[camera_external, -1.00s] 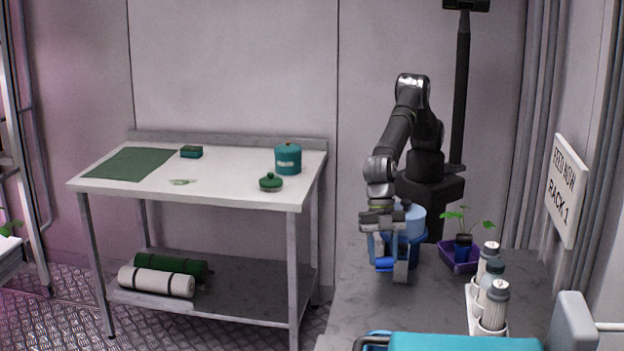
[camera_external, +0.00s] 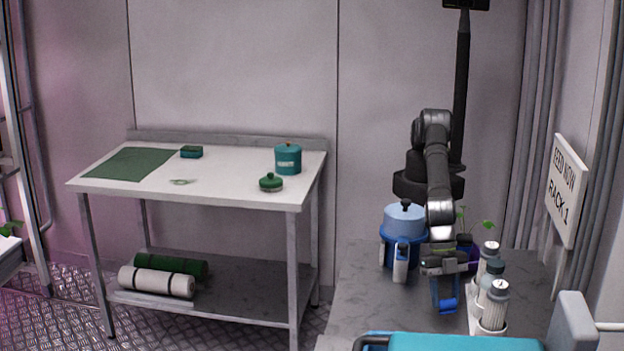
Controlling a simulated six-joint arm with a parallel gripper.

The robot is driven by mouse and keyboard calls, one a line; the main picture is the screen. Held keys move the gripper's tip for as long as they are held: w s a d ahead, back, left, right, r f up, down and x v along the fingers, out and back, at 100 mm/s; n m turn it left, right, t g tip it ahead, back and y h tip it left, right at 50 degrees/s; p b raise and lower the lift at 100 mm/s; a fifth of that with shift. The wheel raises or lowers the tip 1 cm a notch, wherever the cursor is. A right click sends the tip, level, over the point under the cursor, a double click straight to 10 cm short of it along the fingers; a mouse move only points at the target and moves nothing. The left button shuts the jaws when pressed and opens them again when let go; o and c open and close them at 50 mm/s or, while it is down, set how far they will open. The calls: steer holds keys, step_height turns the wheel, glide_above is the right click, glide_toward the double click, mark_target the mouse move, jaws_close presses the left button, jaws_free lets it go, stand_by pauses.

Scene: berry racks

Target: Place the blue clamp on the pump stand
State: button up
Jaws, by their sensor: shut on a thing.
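My gripper (camera_external: 444,285) is shut on the blue clamp (camera_external: 447,305) and holds it pointing down at the front right of the grey worktop. The clamp's upper part is partly hidden by the gripper. A blue stand (camera_external: 387,246) carrying a light-blue lidded vessel (camera_external: 404,220) with a black knob is to the left of and behind my gripper; a white upright piece (camera_external: 401,263) is at its front. I cannot tell for sure which item is the pump stand. The clamp is apart from the blue stand. I cannot tell whether the clamp touches the worktop.
A teal case (camera_external: 455,342) lies in front. The grey worktop (camera_external: 365,310) is clear at left.

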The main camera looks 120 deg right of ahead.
mark_target(449, 314)
steer(key=shift+f, duration=2)
steer(key=shift+f, duration=0.1)
steer(key=o, duration=0.9)
steer(key=shift+f, duration=0.1)
steer(key=v, duration=1.2)
steer(key=x, duration=1.2)
